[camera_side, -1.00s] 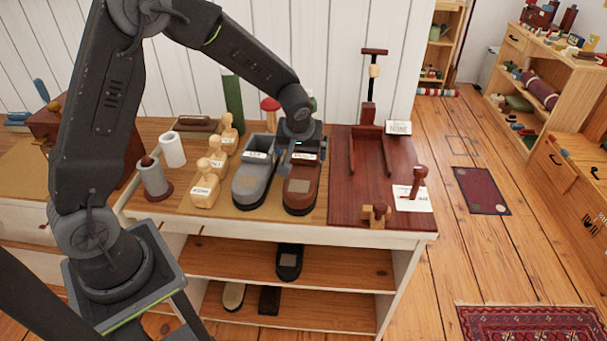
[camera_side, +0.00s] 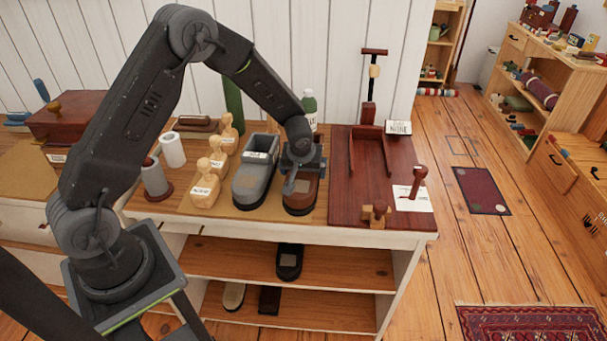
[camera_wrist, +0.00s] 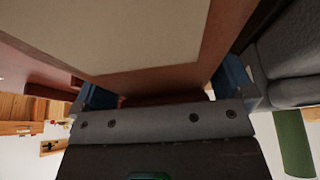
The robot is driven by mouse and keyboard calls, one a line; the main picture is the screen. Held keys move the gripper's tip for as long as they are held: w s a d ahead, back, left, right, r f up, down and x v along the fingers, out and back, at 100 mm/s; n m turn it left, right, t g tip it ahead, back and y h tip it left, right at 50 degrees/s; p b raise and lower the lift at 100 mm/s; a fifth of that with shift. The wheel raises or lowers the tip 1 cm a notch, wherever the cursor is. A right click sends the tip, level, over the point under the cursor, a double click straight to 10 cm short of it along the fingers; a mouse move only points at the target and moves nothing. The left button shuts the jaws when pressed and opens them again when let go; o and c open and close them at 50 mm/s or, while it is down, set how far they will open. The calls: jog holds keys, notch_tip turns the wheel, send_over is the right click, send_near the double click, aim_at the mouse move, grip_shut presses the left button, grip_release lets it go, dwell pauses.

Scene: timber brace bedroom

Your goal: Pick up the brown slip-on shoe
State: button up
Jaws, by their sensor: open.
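The brown slip-on shoe (camera_side: 301,197) stands on the bench top, toe toward the front edge, just right of a grey slip-on shoe (camera_side: 252,184). My gripper (camera_side: 296,176) is low over the brown shoe and hides its rear part in the side view. In the wrist view the brown shoe (camera_wrist: 206,68) fills the middle, very close, with a pale patch on it. The two blue fingertips of my gripper (camera_wrist: 162,92) are apart, one on each side of the shoe. I cannot tell whether they touch it. The grey shoe (camera_wrist: 290,55) is close beside the right finger.
Several wooden lasts (camera_side: 205,190) and white cylinders (camera_side: 172,150) stand left of the shoes. A dark red board (camera_side: 345,212) with a wooden frame lies to the right. A green bottle (camera_side: 309,108) stands behind. More shoes sit on the shelves (camera_side: 330,270) below.

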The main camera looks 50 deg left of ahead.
jog(key=shift+c, duration=0.5)
jog(key=c, duration=0.8)
jog(key=shift+r, duration=0.1)
